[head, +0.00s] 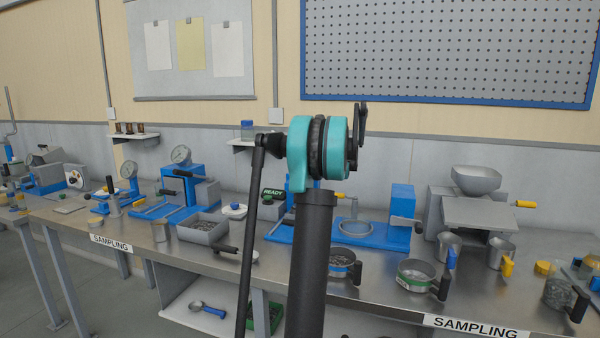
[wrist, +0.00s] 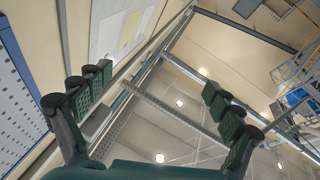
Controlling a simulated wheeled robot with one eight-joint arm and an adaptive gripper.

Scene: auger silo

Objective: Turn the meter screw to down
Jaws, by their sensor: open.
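I cannot tell for certain which part is the meter screw. A grey machine with a hopper (head: 476,180) stands at the right of the bench in the head view, with a yellow-ended handle (head: 527,204) sticking out sideways at its right. Any marking for down is too small to read. My gripper (wrist: 157,104) is open and empty in the wrist view, its dark green padded fingers wide apart. It points up at the ceiling and wall, away from the bench. In the head view my raised arm hides the middle of the bench.
The steel bench (head: 285,285) is crowded. A blue device with a gauge (head: 181,180), a grey tray (head: 203,228), a blue stand (head: 400,215), handled sieves (head: 416,275) and metal cups (head: 449,248) stand on it. A pegboard (head: 450,50) hangs behind. The space above the bench is mostly free.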

